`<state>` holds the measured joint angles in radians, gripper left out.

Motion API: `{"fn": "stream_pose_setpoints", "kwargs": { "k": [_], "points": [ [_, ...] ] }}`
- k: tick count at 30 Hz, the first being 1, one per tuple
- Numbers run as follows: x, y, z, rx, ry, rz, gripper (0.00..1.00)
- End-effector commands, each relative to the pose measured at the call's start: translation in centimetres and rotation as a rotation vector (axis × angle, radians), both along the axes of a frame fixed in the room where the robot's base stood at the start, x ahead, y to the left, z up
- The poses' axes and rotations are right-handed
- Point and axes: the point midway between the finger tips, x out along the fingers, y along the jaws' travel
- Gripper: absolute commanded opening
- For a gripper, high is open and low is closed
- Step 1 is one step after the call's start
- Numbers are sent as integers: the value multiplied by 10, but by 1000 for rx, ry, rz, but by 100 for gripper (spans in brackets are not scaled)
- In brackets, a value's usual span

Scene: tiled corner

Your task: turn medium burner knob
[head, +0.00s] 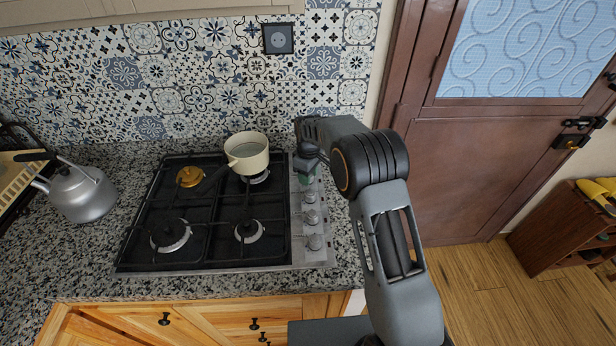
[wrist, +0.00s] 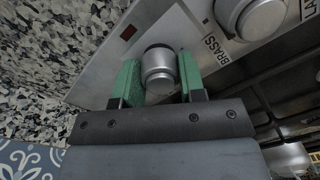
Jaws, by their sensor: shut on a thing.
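My gripper (wrist: 162,85) has green fingers, one on each side of a silver round knob (wrist: 158,70), and is shut on it. This knob is at the end of the row towards the tiled wall. The label "BRASS" is printed beside it in the wrist view. In the head view my gripper (head: 306,172) covers this knob. Another silver knob (wrist: 252,15), beside a cut-off label starting "LA", stands apart from the fingers. Several knobs, such as the nearest one (head: 315,242), line the right side of the hob (head: 205,262). I see no readable "medium" label.
A cream pot (head: 247,160) stands on the back right burner, left of my gripper. A brass burner (head: 190,177) is at the back left. A kettle (head: 82,192) stands on the counter at left. The tiled wall (head: 190,60) is close behind; a door (head: 490,150) is at right.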

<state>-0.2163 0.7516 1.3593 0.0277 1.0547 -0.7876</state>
Motion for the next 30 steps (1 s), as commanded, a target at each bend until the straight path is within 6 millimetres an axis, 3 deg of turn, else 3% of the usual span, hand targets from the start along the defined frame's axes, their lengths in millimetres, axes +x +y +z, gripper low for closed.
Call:
{"fn": "stream_pose_setpoints", "kwargs": {
  "k": [12, 28, 29, 30],
  "points": [
    [0, 0, 1, 0, -1, 152, 14],
    [0, 0, 1, 0, -1, 169, 14],
    [0, 0, 1, 1, -2, 169, 39],
    [0, 0, 1, 0, -1, 169, 43]
  ]
}}
